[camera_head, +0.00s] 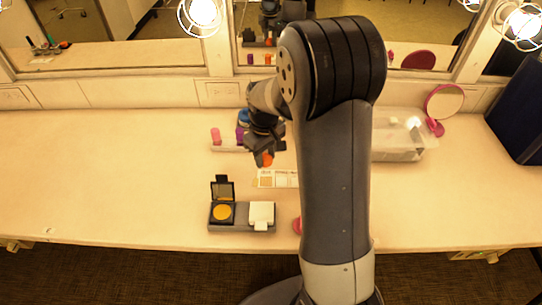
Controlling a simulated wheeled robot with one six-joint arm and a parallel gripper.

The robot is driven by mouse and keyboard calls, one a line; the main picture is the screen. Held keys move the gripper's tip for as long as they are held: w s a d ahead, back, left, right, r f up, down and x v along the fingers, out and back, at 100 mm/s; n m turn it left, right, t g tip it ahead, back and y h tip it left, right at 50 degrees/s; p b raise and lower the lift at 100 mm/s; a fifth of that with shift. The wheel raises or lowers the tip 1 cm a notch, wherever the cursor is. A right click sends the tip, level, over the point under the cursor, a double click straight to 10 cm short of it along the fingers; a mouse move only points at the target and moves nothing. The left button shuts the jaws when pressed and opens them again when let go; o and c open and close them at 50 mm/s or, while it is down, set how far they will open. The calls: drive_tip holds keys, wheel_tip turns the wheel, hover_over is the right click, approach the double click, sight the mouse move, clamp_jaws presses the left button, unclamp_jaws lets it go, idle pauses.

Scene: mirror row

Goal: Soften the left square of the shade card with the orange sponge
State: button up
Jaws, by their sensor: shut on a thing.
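The orange sponge (266,160) is at the tips of my gripper (262,150), which is shut on it. The sponge is just above or at the back left edge of the shade card (287,184); I cannot tell whether it touches. The shade card lies flat on the counter, pale, with a row of squares. Its left square (266,181) is tan and shows just below the sponge. The card's right end is hidden behind my arm.
An open compact with a yellow pan (222,212) and a white block (261,215) sit on a grey tray (240,228) in front. A low holder with a pink item (216,136) stands behind left. A clear box (398,150) and round pink mirror (444,102) are right. The left counter is free.

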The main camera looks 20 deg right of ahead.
sight(266, 177)
drive_tip(key=shift+f+b, duration=2.1)
drive_tip(key=shift+f, duration=0.75)
drive_tip(key=shift+f+b, duration=0.35)
drive_tip(key=shift+f, duration=0.2)
drive_tip(key=shift+s, duration=0.1)
